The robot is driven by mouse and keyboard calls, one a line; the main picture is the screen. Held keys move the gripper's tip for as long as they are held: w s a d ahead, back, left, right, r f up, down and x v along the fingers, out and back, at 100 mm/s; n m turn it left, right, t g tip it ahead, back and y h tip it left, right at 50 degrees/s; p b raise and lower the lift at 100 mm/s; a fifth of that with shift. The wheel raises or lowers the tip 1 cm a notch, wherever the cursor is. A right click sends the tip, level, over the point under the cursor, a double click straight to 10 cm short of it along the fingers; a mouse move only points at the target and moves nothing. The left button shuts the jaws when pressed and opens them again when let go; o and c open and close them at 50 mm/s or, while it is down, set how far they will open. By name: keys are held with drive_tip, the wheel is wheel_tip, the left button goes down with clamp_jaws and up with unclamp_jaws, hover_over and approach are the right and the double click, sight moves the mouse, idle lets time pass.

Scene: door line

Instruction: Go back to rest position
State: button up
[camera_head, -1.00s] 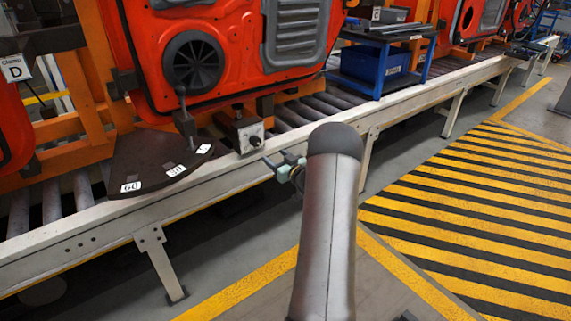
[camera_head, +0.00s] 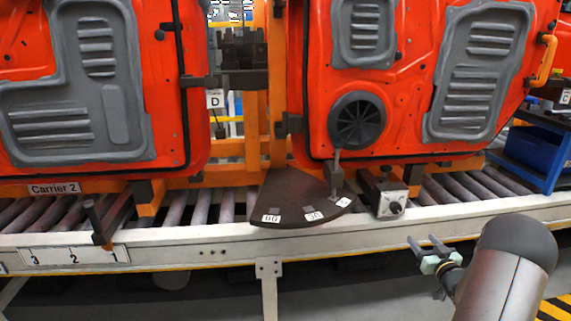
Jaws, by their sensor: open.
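My gripper (camera_head: 428,245) is at the lower right of the head view. Its two fingers stand apart with nothing between them. It is in front of the conveyor's pale side rail (camera_head: 350,236), below and right of the small box with a round knob (camera_head: 385,192). My grey arm link, at the lower right corner, hides part of the floor and the rail's underside behind it.
Two orange door panels (camera_head: 240,85) stand on carriers over the rollers (camera_head: 205,205). A dark angle plate (camera_head: 290,195) marked 60 and 30 carries an upright lever (camera_head: 335,170). A blue bin (camera_head: 530,150) stands at right. A number strip (camera_head: 75,255) is at lower left.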

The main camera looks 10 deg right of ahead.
drive_tip(key=w+a+r+g+h+p, duration=0.2)
drive_tip(key=a+r+g+p, duration=0.6)
drive_tip(key=a+r, duration=0.8)
drive_tip(key=s+a+r+g+y+p, duration=0.1)
drive_tip(key=s+a+r+g+p, duration=0.2)
drive_tip(key=s+a, duration=0.6)
drive_tip(key=s+a+r+n+g+y+p, duration=0.1)
drive_tip(key=s+a+r+g+p, duration=0.2)
drive_tip(key=s+a, duration=0.6)
drive_tip(key=s+a+r+g+y+p, duration=0.2)
drive_tip(key=s+a+r+g+p, duration=0.1)
drive_tip(key=s+a, duration=0.6)
drive_tip(key=s+p, duration=0.1)
drive_tip(key=s, duration=0.3)
drive_tip(key=shift+a+n+g+p, duration=0.3)
drive_tip(key=shift+a+n+p, duration=0.05)
drive_tip(key=shift+n, duration=0.05)
drive_tip(key=shift+w, duration=0.1)
drive_tip(key=shift+c, duration=0.3)
